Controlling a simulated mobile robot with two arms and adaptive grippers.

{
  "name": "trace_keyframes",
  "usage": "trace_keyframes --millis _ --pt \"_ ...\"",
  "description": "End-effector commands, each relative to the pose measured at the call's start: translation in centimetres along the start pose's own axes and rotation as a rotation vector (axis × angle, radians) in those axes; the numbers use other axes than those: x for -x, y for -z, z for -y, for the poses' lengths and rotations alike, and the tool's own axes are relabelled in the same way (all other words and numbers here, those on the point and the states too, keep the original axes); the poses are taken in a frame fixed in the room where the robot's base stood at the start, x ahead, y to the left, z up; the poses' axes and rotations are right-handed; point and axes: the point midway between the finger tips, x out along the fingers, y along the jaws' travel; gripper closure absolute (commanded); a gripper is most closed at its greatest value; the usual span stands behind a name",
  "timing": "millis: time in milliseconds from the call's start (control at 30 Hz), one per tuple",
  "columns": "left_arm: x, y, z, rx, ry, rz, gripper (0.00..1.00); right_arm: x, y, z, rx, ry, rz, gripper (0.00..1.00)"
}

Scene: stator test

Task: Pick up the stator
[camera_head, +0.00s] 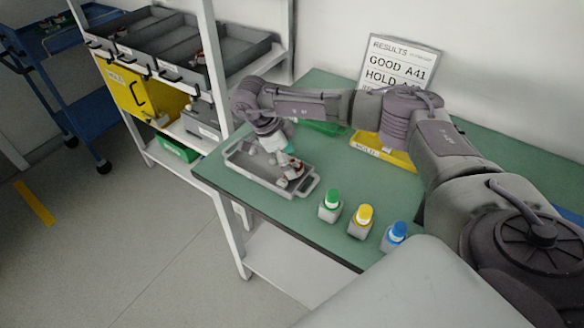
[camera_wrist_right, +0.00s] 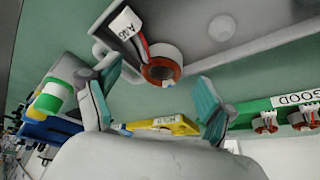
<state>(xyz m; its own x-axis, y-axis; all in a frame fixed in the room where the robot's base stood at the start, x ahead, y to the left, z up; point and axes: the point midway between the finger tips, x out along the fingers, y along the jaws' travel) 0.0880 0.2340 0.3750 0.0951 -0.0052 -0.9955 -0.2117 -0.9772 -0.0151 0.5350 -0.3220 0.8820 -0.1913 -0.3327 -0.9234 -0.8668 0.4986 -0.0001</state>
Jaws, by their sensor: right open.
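The stator (camera_wrist_right: 162,68) is a ring with a reddish-brown winding, wires and a white tag (camera_wrist_right: 126,22), seen in the right wrist view. It lies in a grey tray (camera_head: 240,166) on the green table; in the head view the stator (camera_head: 291,171) is small, near the tray's right end. My right gripper (camera_head: 281,152) is above the tray, close to the stator. In the wrist view its two teal fingers (camera_wrist_right: 158,84) are apart with nothing held, and the stator appears beyond the gap between them. My left gripper is not in view.
Bottles with green (camera_head: 331,197), yellow (camera_head: 364,214) and blue (camera_head: 397,231) caps stand right of the tray. A yellow bin (camera_head: 384,153) and a green bin (camera_head: 322,128) are behind my right arm. A results sign (camera_head: 400,62) stands at the wall. A shelf (camera_head: 205,62) is at left.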

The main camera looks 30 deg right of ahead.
Motion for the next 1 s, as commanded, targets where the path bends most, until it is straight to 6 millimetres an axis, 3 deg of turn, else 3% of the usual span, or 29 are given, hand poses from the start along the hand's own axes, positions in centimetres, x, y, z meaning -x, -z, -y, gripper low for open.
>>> trace_keyframes --millis 133,400,833,1000 --pt "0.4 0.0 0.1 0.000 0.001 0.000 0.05 -1.5 0.0 0.0 0.000 -0.002 0.000 0.17" --pt "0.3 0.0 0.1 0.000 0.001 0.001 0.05 -1.8 0.0 0.0 0.000 0.000 0.001 0.19" --pt "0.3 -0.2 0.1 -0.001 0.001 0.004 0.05 -1.7 0.0 0.0 0.000 0.000 0.001 0.90" --pt "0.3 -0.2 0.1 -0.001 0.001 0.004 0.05 -1.7 0.0 0.0 0.000 0.000 0.001 0.91"
